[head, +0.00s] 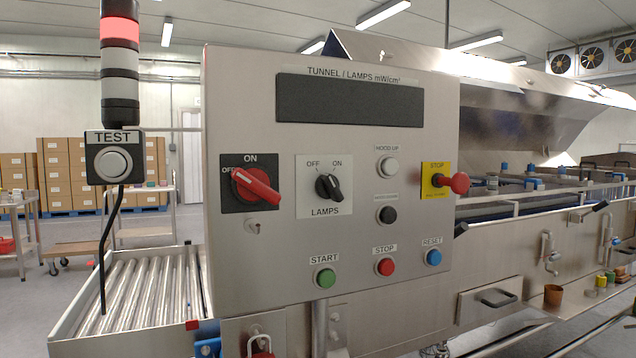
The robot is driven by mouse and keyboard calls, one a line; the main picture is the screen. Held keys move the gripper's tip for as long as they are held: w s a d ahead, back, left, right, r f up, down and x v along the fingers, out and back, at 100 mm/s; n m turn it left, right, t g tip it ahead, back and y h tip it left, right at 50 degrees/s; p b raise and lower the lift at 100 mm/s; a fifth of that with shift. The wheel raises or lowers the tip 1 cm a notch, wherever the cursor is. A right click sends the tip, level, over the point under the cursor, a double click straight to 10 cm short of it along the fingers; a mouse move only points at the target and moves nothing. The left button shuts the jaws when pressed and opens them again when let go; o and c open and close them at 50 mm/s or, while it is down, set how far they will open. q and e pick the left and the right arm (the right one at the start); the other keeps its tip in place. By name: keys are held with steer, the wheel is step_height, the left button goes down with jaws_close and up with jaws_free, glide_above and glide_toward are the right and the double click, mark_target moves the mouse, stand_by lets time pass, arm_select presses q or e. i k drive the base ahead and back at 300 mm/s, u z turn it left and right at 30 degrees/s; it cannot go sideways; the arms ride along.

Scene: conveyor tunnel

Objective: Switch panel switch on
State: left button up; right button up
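The control panel (300,240) is a steel box facing me in the head view. On its left is a red rotary switch (257,187) on a black plate, marked ON at the top and OFF at the left. Its red handle lies slanted, from upper left near OFF to lower right. To its right is a black LAMPS knob (328,187) on a white plate marked OFF and ON; its light pointer mark leans to the upper left, towards OFF. The dark display (348,99) above shows no figures. Neither of my grippers is in view.
Green START (326,278), red STOP (385,267) and blue RESET (433,257) buttons sit low on the panel. A red stop knob (455,183) juts out at its right. A TEST button box (114,160) and roller conveyor (140,290) stand left.

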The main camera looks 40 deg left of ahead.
mark_target(253, 184)
steer(key=i, duration=1.45)
steer(key=u, duration=2.45)
